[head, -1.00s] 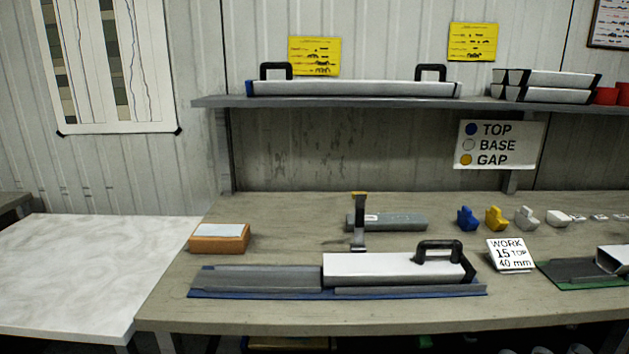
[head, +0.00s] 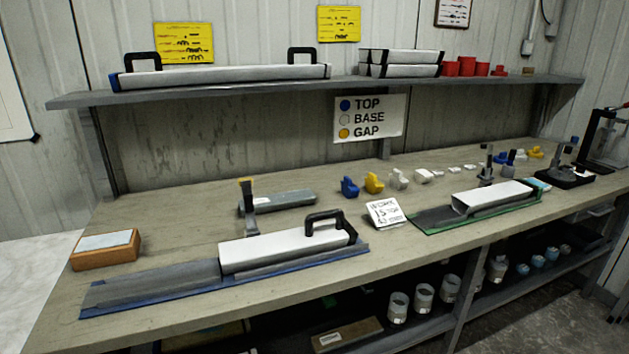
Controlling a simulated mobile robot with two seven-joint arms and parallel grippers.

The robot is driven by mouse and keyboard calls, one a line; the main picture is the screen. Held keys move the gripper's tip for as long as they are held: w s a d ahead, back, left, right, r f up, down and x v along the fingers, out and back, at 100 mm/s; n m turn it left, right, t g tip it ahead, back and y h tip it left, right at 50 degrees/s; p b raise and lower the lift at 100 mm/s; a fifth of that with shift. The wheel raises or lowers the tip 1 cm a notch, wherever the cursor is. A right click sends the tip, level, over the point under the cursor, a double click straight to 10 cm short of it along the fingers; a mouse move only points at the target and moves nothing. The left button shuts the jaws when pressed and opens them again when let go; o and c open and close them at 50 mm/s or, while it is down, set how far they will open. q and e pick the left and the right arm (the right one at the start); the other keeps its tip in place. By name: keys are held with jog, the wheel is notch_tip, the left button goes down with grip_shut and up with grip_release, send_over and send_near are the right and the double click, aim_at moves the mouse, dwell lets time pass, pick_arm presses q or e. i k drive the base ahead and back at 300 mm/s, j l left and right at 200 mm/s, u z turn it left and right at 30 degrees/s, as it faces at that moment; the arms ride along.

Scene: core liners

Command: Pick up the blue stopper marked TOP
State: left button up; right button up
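A blue stopper (head: 349,187) stands on the bench in the head view, left of a yellow stopper (head: 373,183) and a pale grey stopper (head: 398,179). Any lettering on the blue stopper is too small to read. A wall sign (head: 369,118) pairs a blue dot with TOP, a white dot with BASE and an orange dot with GAP. More blue pieces (head: 501,157) lie farther right on the bench. Neither of my grippers is in view.
A long liner with a black handle (head: 287,245) lies on a blue mat at the front. A WORK card (head: 386,213) stands just in front of the stoppers. A second liner (head: 492,197) lies on a green mat to the right. A shelf (head: 230,87) runs above the bench.

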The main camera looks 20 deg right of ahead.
aim_at(349, 190)
jog(key=i+l+u, duration=0.1)
jog(key=l, duration=0.35)
jog(key=i+l+u, duration=0.15)
jog(key=l, duration=0.3)
jog(key=i+l+u, duration=0.1)
jog(key=l, duration=0.35)
